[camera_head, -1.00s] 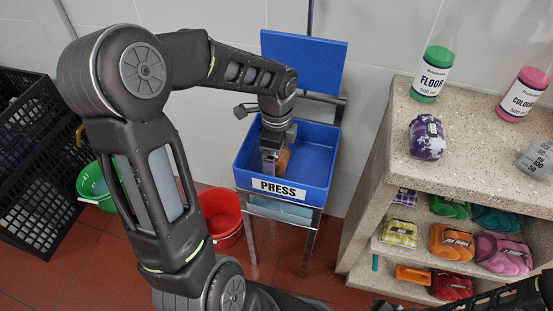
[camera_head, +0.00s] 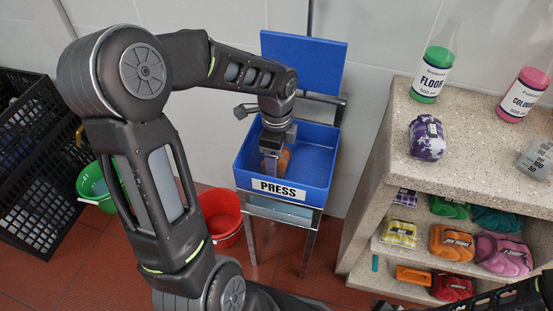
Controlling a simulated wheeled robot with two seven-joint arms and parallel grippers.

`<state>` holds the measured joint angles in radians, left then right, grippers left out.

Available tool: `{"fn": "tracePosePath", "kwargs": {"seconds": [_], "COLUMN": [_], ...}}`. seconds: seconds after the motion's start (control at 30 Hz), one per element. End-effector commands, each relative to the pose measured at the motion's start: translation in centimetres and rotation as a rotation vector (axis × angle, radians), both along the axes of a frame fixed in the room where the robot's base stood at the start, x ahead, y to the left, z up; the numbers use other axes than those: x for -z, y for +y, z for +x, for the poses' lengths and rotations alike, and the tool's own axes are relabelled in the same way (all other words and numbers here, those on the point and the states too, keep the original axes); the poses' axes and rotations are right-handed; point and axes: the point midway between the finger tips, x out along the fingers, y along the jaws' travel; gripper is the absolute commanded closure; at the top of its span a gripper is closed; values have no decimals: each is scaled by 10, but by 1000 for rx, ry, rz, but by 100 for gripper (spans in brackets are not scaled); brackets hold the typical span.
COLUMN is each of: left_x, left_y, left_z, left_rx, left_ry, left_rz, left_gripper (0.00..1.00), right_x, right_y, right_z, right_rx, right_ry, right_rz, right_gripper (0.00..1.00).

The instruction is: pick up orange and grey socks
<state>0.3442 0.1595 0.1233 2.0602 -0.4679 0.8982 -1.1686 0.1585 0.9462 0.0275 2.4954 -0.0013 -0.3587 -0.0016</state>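A small orange bundle (camera_head: 285,160), likely the socks, sits in the blue tray (camera_head: 322,155) marked PRESS. No grey part of it can be made out. My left gripper (camera_head: 272,162) reaches down into the tray from above, with its fingers at the left side of the orange bundle and partly covering it. I cannot tell whether the fingers are closed on it. Part of my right arm shows at the bottom right edge; its gripper is out of view.
A red bucket (camera_head: 222,216) stands left of the press stand, and a green bucket (camera_head: 92,184) farther left by black crates (camera_head: 35,165). At right, a stone shelf (camera_head: 385,150) holds bottles and several folded labelled bundles, one orange (camera_head: 451,242). The blue lid (camera_head: 303,60) is raised.

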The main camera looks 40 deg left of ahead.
Motion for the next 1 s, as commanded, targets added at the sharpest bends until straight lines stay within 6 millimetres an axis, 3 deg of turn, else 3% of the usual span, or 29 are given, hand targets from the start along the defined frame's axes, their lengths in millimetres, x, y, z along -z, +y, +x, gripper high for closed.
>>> {"fn": "tracePosePath", "kwargs": {"seconds": [0.27,0.73,1.0], "left_x": [-11,-92,-101], "left_y": [0,0,0], "left_z": [1,1,0], "left_rx": [-1,-1,0], "left_ry": [-4,-3,0], "left_rz": [1,1,0], "left_gripper": [79,79,79], "right_x": [-4,-23,-24], "right_y": [0,0,0], "right_z": [0,0,0], "right_rx": [0,-2,-2], "right_ry": [0,-1,-1], "right_rz": [0,0,0], "right_gripper": [100,100,100]}}
